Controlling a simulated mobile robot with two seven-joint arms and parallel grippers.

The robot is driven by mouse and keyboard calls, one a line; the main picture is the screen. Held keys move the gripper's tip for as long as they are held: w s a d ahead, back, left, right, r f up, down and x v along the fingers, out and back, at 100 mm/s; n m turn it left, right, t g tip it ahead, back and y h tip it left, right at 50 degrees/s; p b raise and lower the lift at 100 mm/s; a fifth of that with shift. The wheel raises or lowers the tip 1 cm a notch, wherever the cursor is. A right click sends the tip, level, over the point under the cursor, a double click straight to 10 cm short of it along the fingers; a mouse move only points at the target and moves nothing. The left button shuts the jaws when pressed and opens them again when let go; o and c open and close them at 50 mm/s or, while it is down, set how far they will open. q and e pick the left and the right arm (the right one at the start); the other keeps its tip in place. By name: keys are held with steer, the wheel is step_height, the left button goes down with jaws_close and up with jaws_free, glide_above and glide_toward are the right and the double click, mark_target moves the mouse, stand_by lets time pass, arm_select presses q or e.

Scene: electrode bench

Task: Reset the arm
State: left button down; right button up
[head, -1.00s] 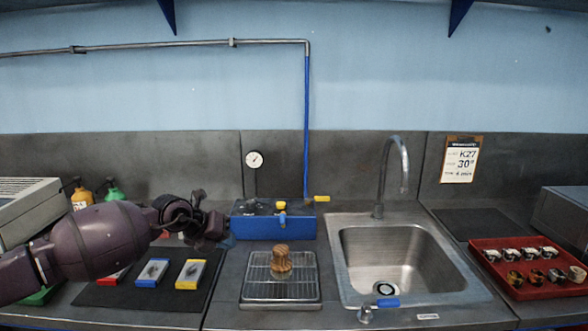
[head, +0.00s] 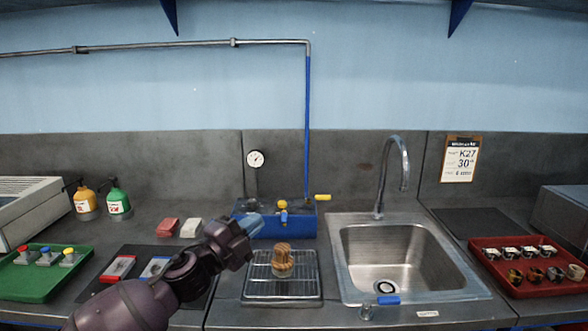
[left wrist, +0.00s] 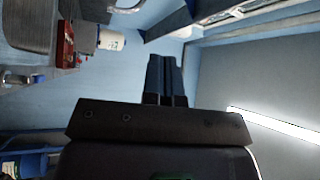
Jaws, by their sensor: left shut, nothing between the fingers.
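My left arm comes in from the lower left in the head view. Its gripper (head: 252,223) is raised in front of the blue valve box (head: 304,222), with its fingers pointing away to the upper right. It is shut and empty. In the left wrist view the two dark fingers (left wrist: 167,80) lie side by side, with the wall and ceiling beyond. My right gripper does not show in either view.
A wire rack (head: 262,290) with a striped wooden piece (head: 283,258) stands below and right of the gripper. The sink (head: 350,262) is further right, then a red tray (head: 484,243). A green tray (head: 18,290) and two bottles (head: 117,203) are left.

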arm_select(q)
steer(key=s+a+f+n+y, duration=0.55)
steer(key=s+f+n, duration=0.2)
steer(key=f, duration=0.35)
steer(key=s+a+f+n+y, duration=0.5)
steer(key=s+a+f+n, duration=0.1)
steer(key=f+n, duration=0.35)
steer(key=s+a+f+n+g+y, duration=0.2)
steer(key=s+a+f, duration=0.1)
steer(key=s+f, duration=0.5)
steer(key=s+a+f+n+g+y, duration=0.1)
steer(key=s+a+f+n+g, duration=0.1)
steer(key=s+f, duration=0.6)
steer(key=s+a+n, duration=0.1)
steer(key=s+a, duration=0.1)
steer(key=s, duration=0.3)
steer(key=shift+s+a+f+n+y, duration=0.15)
steer(key=shift+s+a+n+y, duration=0.15)
steer(key=shift+s+y, duration=0.1)
